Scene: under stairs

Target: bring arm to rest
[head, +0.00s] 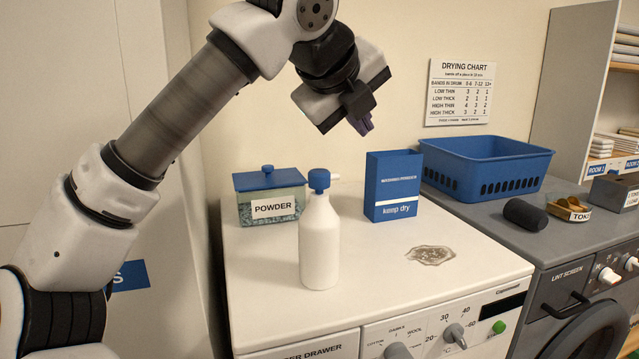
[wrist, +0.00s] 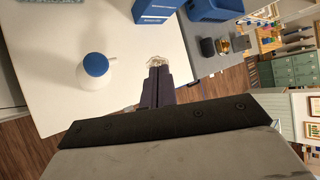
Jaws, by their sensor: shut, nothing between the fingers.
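My gripper (head: 362,125) hangs above the white washing machine, in front of the wall, clear of everything. It also shows in the wrist view (wrist: 158,68), where its two dark fingers are together with nothing between them. My arm comes in from the left of the head view and bends over at the top. A white bottle (head: 319,240) with a blue cap stands upright on the machine top, below and left of my gripper. In the wrist view the bottle (wrist: 97,76) is left of the fingers.
On the white machine top (head: 375,300) stand a powder box (head: 273,208) and a blue carton (head: 393,190); a grey stain (head: 430,255) marks its right part. A blue basket (head: 487,168), a dark cylinder (head: 525,214) and a token tray (head: 568,212) sit on the grey machine at right.

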